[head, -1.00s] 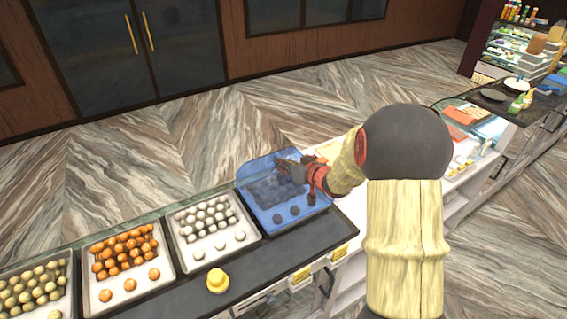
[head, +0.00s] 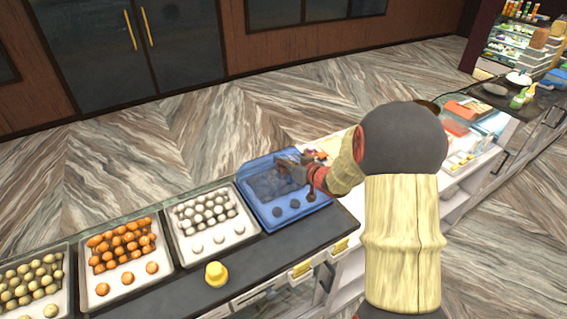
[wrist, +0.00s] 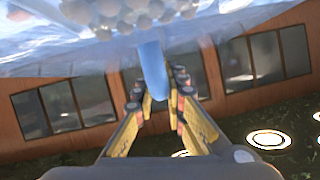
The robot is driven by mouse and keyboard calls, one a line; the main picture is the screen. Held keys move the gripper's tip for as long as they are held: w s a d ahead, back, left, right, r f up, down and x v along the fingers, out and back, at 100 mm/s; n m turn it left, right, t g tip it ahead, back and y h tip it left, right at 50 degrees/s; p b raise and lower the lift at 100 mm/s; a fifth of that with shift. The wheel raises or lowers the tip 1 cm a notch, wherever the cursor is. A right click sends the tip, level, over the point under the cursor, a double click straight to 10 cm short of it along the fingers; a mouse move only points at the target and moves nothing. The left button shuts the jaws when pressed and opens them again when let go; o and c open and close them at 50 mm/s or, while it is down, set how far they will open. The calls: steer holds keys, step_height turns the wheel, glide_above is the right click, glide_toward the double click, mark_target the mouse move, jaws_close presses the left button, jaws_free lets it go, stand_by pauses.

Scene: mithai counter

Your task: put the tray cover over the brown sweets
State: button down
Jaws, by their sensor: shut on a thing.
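The tray cover (head: 256,164) is translucent blue and shows over the rightmost tray on the dark counter. The brown sweets (head: 294,204) look like dark balls, with three in a front row and the rest partly hidden behind my gripper and the blue tint. My gripper (head: 287,163) is over the back part of that tray, shut on the cover. In the wrist view, a blue handle (wrist: 153,72) lies between the fingers (wrist: 157,95). I cannot tell whether the cover rests on the tray or hovers above it.
A tray of white sweets (head: 237,237) stands close on the left, then trays of orange sweets (head: 152,282) and pale yellow-green sweets (head: 62,302). A yellow-capped object (head: 216,274) stands at the counter's front. Coloured boxes (head: 462,110) are further right.

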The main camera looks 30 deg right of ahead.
steer(key=shift+f+b, duration=0.3)
steer(key=shift+f, duration=0.15)
steer(key=c, duration=1.7)
jaws_free()
steer(key=shift+c, duration=0.2)
steer(key=shift+o, duration=0.3)
steer(key=o, duration=0.4)
steer(key=shift+c, duration=0.2)
steer(key=shift+o, duration=0.3)
steer(key=shift+r, duration=0.1)
steer(key=shift+r+p, duration=3.1)
steer(key=shift+r, duration=0.3)
steer(key=shift+r, duration=0.1)
